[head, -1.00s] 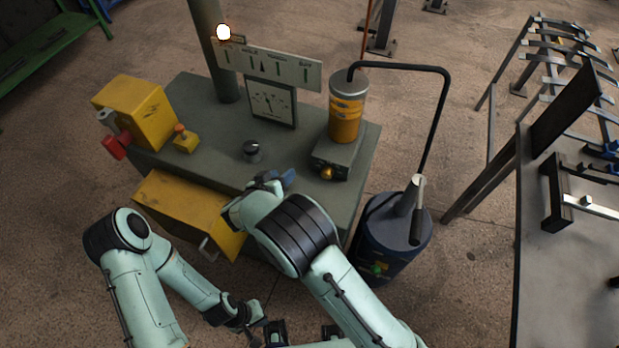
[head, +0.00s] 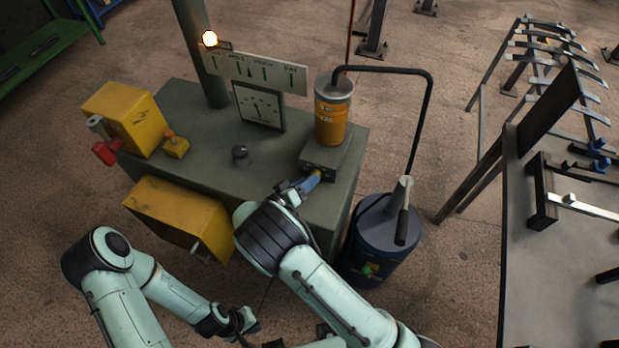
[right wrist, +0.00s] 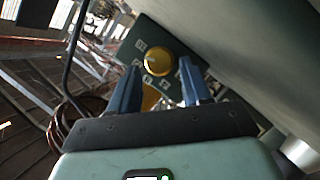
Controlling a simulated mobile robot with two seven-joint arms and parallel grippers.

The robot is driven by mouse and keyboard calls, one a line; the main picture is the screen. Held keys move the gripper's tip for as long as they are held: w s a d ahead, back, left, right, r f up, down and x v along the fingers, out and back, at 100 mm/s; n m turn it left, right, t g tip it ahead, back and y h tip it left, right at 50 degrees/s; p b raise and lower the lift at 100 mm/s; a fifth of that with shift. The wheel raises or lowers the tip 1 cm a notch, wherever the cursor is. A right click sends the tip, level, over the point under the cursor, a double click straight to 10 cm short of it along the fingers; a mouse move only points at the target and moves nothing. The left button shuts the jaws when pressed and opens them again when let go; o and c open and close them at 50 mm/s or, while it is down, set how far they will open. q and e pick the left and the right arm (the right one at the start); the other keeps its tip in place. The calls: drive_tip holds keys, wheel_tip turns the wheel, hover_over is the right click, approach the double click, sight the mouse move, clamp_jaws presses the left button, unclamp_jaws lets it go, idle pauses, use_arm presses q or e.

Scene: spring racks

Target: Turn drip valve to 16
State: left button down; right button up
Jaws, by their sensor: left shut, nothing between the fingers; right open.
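The drip valve is a round yellow knob (right wrist: 159,65) on a dark plate (right wrist: 140,48) with small pale number marks around it. I cannot read its setting. In the head view it sits on the block (head: 325,155) under the orange oil cylinder (head: 332,112), mostly hidden by my right gripper (head: 310,183). In the right wrist view my right gripper (right wrist: 160,62) is open, its blue fingers on either side of the knob in the picture; I cannot tell whether they touch it. My left gripper (head: 254,328) is shut and empty, low at the bottom, away from the bench.
A blue drum (head: 383,245) with a bent black pipe (head: 425,120) stands right. A marked sign (head: 255,72) hangs behind.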

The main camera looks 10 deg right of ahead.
drive_tip(key=shift+x, duration=1.1)
drive_tip(key=c, duration=0.8)
drive_tip(key=shift+o, duration=0.2)
